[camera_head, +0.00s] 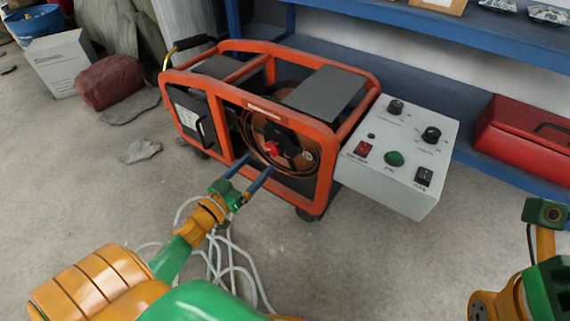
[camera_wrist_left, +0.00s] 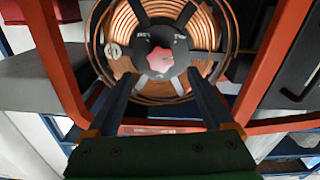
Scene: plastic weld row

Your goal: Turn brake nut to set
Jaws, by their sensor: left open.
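The brake nut (camera_head: 272,148) is a small red knob at the centre of the black hub on a copper wire spool (camera_head: 298,160), which sits inside the orange-framed machine (camera_head: 325,134). In the left wrist view the red nut (camera_wrist_left: 160,59) shows ahead, between and beyond the fingertips, with the copper coil (camera_wrist_left: 127,30) around its hub. My left gripper (camera_head: 257,168) is open, its two blue-grey fingers pointing at the spool. The fingers look apart from the nut. My right arm shows at the lower right edge, but its fingers cannot be made out.
A grey control box (camera_head: 400,153) with knobs and switches juts from the machine's right side. White cable (camera_head: 232,262) lies on the floor below my left arm. Open floor lies in front of the machine.

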